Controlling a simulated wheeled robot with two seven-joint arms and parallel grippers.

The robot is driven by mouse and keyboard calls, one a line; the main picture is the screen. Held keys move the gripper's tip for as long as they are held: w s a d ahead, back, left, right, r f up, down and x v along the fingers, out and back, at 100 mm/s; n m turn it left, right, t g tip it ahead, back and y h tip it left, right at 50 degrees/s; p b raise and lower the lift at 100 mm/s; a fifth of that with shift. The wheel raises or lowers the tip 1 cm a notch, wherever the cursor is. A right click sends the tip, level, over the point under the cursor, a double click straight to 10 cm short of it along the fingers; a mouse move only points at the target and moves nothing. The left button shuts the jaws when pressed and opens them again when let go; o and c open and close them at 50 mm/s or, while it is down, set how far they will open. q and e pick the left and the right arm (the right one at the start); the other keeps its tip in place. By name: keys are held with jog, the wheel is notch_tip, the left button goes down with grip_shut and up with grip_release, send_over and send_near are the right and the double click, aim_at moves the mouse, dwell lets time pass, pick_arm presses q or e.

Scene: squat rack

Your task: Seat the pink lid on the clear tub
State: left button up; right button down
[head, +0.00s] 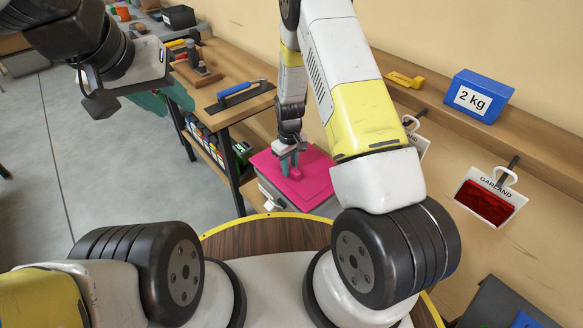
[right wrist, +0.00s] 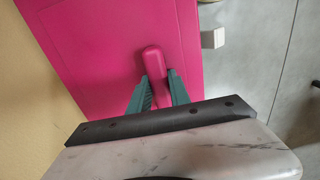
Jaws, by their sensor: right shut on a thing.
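The pink lid (head: 318,178) is a flat square panel with a raised bar handle, and it fills much of the right wrist view (right wrist: 95,55). My right gripper (head: 289,163) is shut on the lid's handle (right wrist: 154,61), one teal finger on each side. Below the lid, a pale grey-looking tub (head: 327,208) shows only in part. The lid covers its top, and I cannot tell whether the lid touches the rim.
A wooden workbench (head: 225,85) with tools stands left of the lid. A wall shelf at right carries a blue 2 kg block (head: 478,96) and a yellow item (head: 404,80). A red hanging packet (head: 490,201) is below it. Grey floor (head: 110,180) is open at left.

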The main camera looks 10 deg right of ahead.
jog(key=shift+f, duration=1.45)
dwell(1.7)
jog(key=c, duration=1.1)
grip_release()
jog(key=shift+r, duration=0.1)
notch_tip(320, 180, up, 8)
jog(key=shift+f, duration=0.2)
